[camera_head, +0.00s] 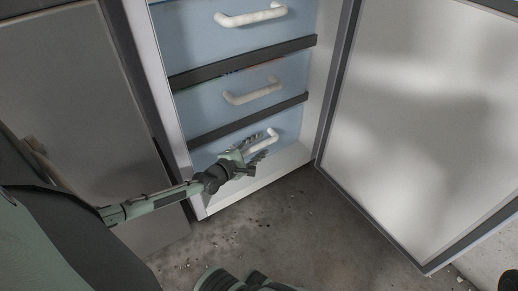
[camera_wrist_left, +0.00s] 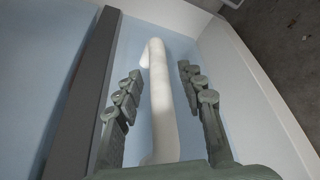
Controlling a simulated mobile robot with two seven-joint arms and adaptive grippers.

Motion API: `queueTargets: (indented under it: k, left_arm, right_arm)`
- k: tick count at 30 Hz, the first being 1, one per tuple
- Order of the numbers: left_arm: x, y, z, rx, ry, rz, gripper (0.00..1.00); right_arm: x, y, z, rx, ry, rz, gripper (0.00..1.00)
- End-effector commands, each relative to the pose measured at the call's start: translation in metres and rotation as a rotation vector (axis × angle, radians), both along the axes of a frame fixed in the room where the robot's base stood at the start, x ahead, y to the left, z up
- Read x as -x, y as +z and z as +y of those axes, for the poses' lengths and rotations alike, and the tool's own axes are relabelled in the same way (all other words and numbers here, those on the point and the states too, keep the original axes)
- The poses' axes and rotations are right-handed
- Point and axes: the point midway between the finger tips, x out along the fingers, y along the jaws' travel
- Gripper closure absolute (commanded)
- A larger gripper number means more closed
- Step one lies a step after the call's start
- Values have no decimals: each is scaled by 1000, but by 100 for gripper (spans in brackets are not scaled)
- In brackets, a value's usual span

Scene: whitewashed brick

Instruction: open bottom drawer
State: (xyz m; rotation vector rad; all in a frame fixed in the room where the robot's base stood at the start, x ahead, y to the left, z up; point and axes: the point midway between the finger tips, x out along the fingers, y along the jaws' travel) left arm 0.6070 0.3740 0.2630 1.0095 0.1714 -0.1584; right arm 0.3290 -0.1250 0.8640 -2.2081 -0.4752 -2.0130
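The bottom drawer (camera_head: 288,122) has a pale blue front and sits flush in the white cabinet, closed. Its white bar handle (camera_head: 266,143) is partly hidden by my left gripper (camera_head: 258,147). In the left wrist view the handle (camera_wrist_left: 162,100) runs lengthwise between the two fingers of my left gripper (camera_wrist_left: 160,78). The fingers are apart, with a visible gap on each side of the handle. My right gripper is not in view.
Two more blue drawers with white handles, the middle one (camera_head: 252,92) and an upper one (camera_head: 250,14), are closed above. A wide door (camera_head: 420,120) stands open at the right. Speckled grey floor (camera_head: 290,225) lies clear in front.

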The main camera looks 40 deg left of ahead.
Motion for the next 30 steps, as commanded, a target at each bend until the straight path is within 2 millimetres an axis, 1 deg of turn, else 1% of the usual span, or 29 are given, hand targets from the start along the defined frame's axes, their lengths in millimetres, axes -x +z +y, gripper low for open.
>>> queueTargets:
  k: [3, 9, 11, 19, 30]
  left_arm:
    - [-4, -1, -1, 0, -1, -1, 61]
    - [-4, 0, -1, -1, 0, 0, 61]
    - [-4, -1, -1, -1, 0, 0, 67]
    - [-4, -1, -1, -1, 0, 0, 100]
    - [-4, 0, -1, -1, -1, 1, 100]
  right_arm:
    - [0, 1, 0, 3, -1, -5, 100]
    - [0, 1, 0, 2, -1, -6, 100]
    - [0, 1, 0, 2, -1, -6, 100]
    - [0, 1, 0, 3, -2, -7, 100]
    - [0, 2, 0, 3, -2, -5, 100]
